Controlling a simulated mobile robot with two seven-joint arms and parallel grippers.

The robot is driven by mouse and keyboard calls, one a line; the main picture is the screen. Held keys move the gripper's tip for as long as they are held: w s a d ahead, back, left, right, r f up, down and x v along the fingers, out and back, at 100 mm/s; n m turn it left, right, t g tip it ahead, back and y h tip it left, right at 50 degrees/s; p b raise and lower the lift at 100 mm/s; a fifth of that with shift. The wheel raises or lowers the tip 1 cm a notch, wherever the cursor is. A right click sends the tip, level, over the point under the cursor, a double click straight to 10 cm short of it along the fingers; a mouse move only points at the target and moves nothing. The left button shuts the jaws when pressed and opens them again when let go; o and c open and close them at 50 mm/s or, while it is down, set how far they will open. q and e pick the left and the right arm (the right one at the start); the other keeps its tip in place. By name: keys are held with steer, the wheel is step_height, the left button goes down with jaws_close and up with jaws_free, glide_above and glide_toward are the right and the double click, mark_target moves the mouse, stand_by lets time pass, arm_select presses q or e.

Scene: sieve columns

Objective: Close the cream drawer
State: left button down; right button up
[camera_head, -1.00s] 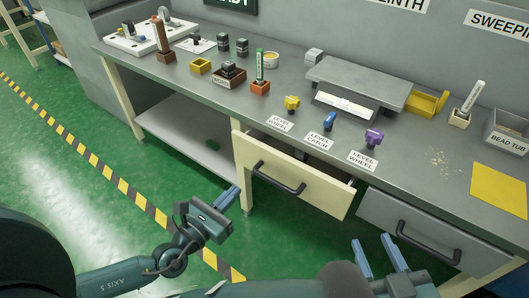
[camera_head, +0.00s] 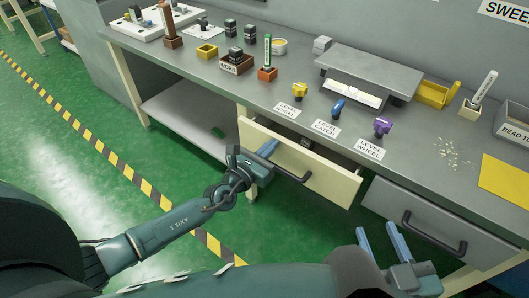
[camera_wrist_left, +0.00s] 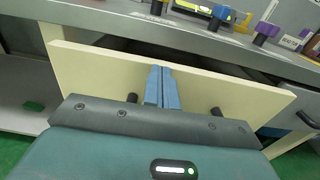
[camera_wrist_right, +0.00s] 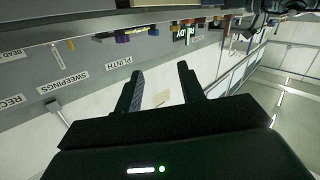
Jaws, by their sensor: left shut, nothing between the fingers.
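The cream drawer (camera_head: 325,178) stands partly open under the grey workbench, its front pulled out from the bench. Its dark bar handle (camera_head: 294,176) is partly hidden by my left gripper. My left gripper (camera_head: 269,148) is at the left part of the drawer front. In the left wrist view the shut blue fingers (camera_wrist_left: 162,86) lie in front of the cream panel (camera_wrist_left: 90,75), between the two handle posts; I cannot tell whether they touch it. My right gripper (camera_head: 381,240) is open and empty, low in front of the grey drawer.
A shut grey drawer (camera_head: 420,222) with a dark handle is right of the cream one. The workbench (camera_head: 290,85) carries blocks, yellow, blue and purple knobs, and a raised grey plate. An open lower shelf (camera_head: 190,128) is left of the drawer. Green floor lies in front.

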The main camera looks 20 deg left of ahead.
mark_target(279, 136)
arm_select(q)
steer(key=b+x, duration=0.2)
steer(key=x, duration=0.2)
steer(key=shift+w, duration=0.25)
steer(key=shift+r, duration=0.25)
arm_select(e)
steer(key=shift+s+a+r+n+t+y, duration=0.2)
steer(key=shift+a+n+t+y, duration=0.2)
steer(key=shift+n+t+y, duration=0.15)
steer(key=shift+f, duration=0.1)
